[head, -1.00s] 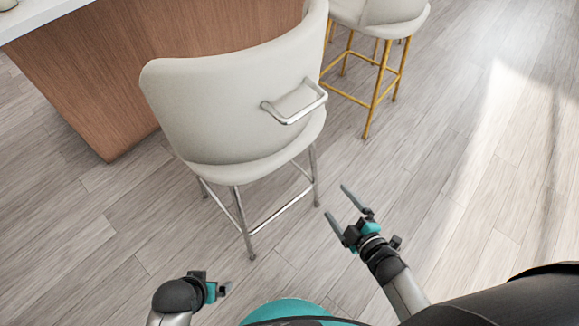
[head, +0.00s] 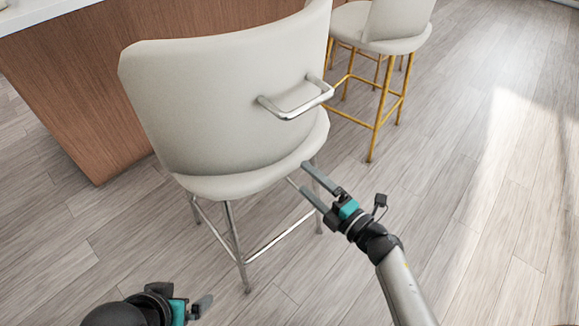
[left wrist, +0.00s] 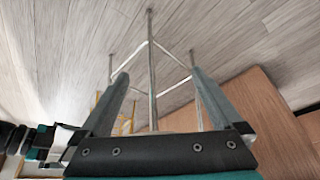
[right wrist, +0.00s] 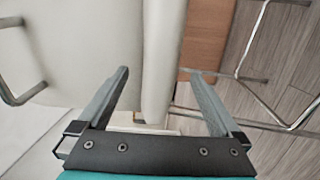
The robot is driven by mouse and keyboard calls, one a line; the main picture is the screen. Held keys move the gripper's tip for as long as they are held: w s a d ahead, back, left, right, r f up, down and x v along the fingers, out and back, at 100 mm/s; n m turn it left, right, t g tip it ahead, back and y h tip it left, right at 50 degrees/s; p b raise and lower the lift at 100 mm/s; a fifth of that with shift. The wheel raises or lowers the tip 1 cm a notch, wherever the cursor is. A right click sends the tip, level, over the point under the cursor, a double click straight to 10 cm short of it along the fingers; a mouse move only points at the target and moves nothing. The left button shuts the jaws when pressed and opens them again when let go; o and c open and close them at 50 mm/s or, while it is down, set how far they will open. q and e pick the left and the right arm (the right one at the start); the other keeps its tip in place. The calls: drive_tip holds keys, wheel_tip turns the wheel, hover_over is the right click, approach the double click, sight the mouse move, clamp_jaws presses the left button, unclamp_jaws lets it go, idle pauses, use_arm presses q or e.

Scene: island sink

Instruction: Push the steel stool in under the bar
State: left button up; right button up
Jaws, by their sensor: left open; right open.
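The steel stool (head: 225,100) has a cream seat and back, a metal handle (head: 298,100) on the back, and shiny steel legs. It stands upright in front of the wood-sided bar (head: 150,60). My right gripper (head: 302,176) is open beside the right edge of its seat. In the right wrist view the seat's edge (right wrist: 163,50) shows between the open fingers; contact cannot be told. My left gripper (head: 203,305) is low at the front left, apart from the stool. In the left wrist view its fingers (left wrist: 160,75) are open, with the steel legs (left wrist: 151,60) beyond.
A second stool with gold legs (head: 377,110) stands to the right of the steel one, along the bar. The bar has a white top (head: 45,12). The plank floor (head: 470,200) is clear at the right and front left.

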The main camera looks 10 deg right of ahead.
sight(290, 165)
drive_tip(key=x, duration=0.2)
drive_tip(key=shift+w+a, duration=0.2)
drive_tip(key=shift+w, duration=0.15)
drive_tip(key=b+x, duration=0.1)
drive_tip(key=x, duration=0.3)
drive_tip(key=shift+f, duration=0.1)
use_arm(q)
drive_tip(key=shift+w+d+t+h+b, duration=0.35)
drive_tip(key=shift+w+d+t+h, duration=0.25)
drive_tip(key=shift+w+d+t, duration=0.9)
use_arm(e)
drive_tip(key=shift+x, duration=0.85)
use_arm(q)
drive_tip(key=shift+d, duration=0.15)
use_arm(e)
clamp_jaws()
